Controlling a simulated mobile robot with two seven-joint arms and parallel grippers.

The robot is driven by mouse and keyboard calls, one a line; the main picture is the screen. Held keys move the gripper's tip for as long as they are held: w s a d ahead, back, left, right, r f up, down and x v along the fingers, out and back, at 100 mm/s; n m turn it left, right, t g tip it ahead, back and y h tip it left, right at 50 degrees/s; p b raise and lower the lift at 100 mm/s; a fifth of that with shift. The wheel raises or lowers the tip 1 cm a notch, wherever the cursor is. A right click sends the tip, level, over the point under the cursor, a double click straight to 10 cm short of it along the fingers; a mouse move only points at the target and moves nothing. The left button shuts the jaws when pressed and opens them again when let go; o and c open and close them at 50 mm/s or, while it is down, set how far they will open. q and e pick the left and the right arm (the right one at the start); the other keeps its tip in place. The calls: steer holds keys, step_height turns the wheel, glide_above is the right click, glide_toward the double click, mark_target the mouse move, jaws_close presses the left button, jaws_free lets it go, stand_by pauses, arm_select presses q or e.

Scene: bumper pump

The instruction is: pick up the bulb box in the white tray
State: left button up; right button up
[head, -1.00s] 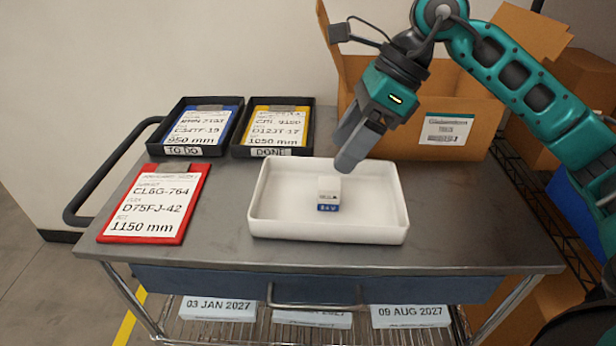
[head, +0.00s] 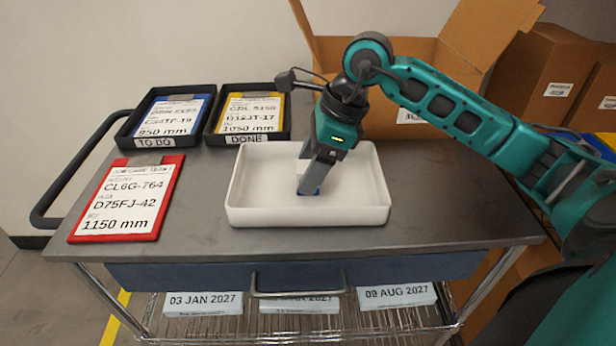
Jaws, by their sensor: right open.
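The white tray (head: 255,212) stands on the grey cart top. The small white and blue bulb box (head: 301,169) sits inside it, right of the tray's middle, mostly hidden behind my right gripper. My right gripper (head: 308,189) is open and points down into the tray, with its fingers at the box. I cannot tell whether the fingers touch the box. My left gripper is not in view.
A black TO DO tray (head: 155,143) and a black DONE tray (head: 247,138) stand at the back left. A red clipboard (head: 125,200) lies left of the white tray. An open cardboard box (head: 440,60) stands behind. The cart's right front is clear.

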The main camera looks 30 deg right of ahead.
steer(key=shift+w+a+f, duration=0.1)
steer(key=shift+a+f, duration=0.1)
steer(key=shift+f, duration=0.4)
steer(key=c, duration=1)
